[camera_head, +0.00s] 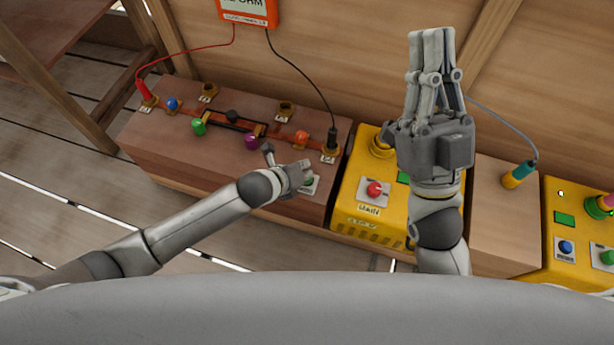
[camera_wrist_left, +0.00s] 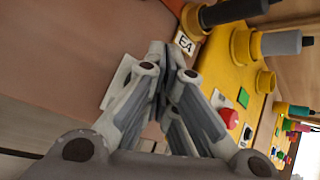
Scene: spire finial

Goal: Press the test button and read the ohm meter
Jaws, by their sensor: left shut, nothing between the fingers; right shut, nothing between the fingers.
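The orange ohm meter (camera_head: 250,8) hangs on the wooden wall at the top edge of the head view. Its face is cut off, so no reading shows. A pale plate with a green button (camera_head: 312,184) sits at the front right of the wooden bench block, partly covered by my left gripper (camera_head: 304,176). In the left wrist view my left gripper (camera_wrist_left: 165,52) is shut and empty, beside a pale plate (camera_wrist_left: 118,80). Whether it touches the button is hidden. My right gripper (camera_head: 432,38) is shut and empty, pointing up in front of the wall.
A red plug (camera_head: 143,90) and a black plug (camera_head: 332,139) stand on the wooden block (camera_head: 160,140), wired to the meter. Coloured knobs lie between them. A yellow box with a red button (camera_head: 375,189) and another yellow box (camera_head: 562,190) stand to the right.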

